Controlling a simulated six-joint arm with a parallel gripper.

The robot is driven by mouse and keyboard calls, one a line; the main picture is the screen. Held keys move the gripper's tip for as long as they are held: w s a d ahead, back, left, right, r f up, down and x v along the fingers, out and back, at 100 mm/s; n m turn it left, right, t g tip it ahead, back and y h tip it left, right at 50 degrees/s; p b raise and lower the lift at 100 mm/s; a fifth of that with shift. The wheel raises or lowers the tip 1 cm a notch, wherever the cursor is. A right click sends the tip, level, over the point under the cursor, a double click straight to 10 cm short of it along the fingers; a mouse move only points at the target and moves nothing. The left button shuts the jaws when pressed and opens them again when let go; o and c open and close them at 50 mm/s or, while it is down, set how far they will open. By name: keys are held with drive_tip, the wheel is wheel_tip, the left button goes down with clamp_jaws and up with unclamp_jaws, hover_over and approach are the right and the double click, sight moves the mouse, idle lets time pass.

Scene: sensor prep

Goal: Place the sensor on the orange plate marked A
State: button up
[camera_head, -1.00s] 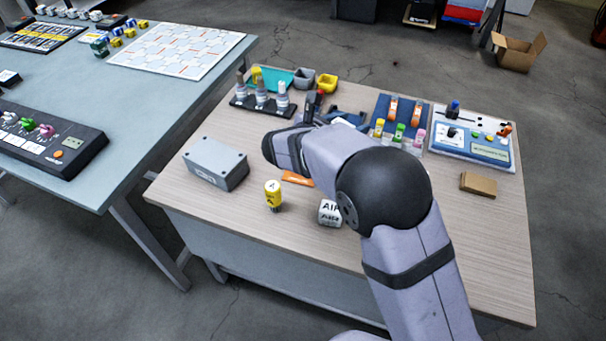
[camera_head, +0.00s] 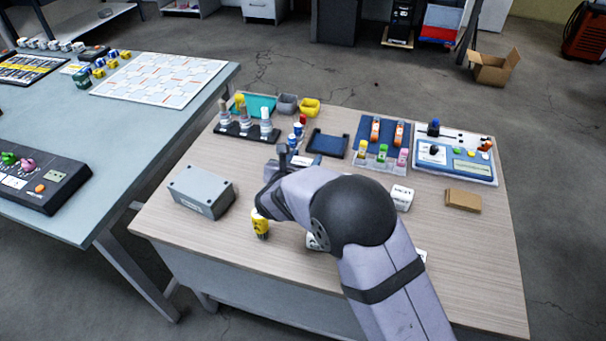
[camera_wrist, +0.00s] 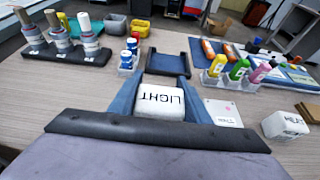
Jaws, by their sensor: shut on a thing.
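My gripper (camera_wrist: 161,84) has its blue fingers on both sides of a white block marked LIGHT (camera_wrist: 160,103), shut on it. This labelled block is the likely sensor. In the head view my wrist is over the middle of the wooden table, and the held block cannot be made out there. The orange plate marked A does not show in either view now; my arm covers part of the table. A white block marked HEAT (camera_wrist: 287,124) stands to the right, also in the head view (camera_head: 402,197). Another white block (camera_head: 312,242) is mostly hidden behind my arm.
A grey box (camera_head: 202,190) and a yellow cylinder (camera_head: 260,226) stand left of my arm. A dark tray (camera_head: 328,143), bottles on a black rack (camera_head: 247,131) and coloured vials (camera_head: 381,156) stand behind. A brown block (camera_head: 463,200) lies right.

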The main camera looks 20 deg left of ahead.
drive_tip(key=shift+f, duration=2.5)
drive_tip(key=shift+f, duration=0.15)
drive_tip(key=o, duration=1.1)
drive_tip(key=shift+c, duration=0.2)
